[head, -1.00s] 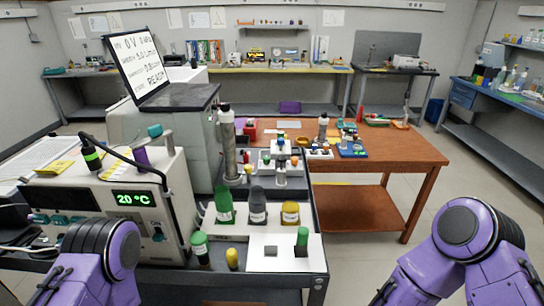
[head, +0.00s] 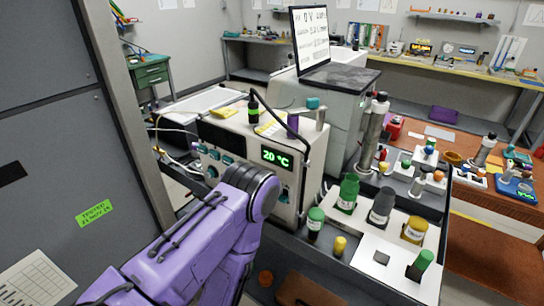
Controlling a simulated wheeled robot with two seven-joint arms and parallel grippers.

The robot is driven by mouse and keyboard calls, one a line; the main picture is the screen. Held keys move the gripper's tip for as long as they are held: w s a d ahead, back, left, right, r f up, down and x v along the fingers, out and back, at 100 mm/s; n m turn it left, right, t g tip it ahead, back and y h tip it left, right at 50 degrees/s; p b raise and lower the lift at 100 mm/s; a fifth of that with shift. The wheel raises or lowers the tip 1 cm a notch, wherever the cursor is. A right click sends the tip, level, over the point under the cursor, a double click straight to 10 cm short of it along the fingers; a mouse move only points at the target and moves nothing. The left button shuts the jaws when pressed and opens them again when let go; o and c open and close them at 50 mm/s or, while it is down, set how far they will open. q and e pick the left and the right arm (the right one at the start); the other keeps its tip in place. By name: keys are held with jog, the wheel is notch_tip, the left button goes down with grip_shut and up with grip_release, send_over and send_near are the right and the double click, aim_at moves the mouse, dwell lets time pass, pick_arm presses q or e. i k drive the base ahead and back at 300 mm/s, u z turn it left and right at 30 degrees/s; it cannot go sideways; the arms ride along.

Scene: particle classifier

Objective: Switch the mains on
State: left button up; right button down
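I cannot make out a part marked as the mains switch. A cream control box (head: 240,150) stands on the dark bench, with a lit green display (head: 275,158) reading 20 °C. Teal knobs or switches (head: 213,153) sit on its front left of the display. My purple left arm crosses the lower middle of the head view, in front of the box, and hides its lower front. The arm's bent joint shows near the box, but neither gripper shows.
A tall grey cabinet (head: 60,110) with a green label (head: 95,213) fills the left side. A white plate (head: 388,245) with several capped bottles lies right of the box. A tilted screen (head: 310,40) stands behind. An orange-brown table (head: 480,225) is at the right.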

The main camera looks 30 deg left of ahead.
aim_at(283, 199)
jog(key=k, duration=1.35)
jog(key=u, duration=0.6)
jog(key=i, duration=1.45)
jog(key=z, duration=0.55)
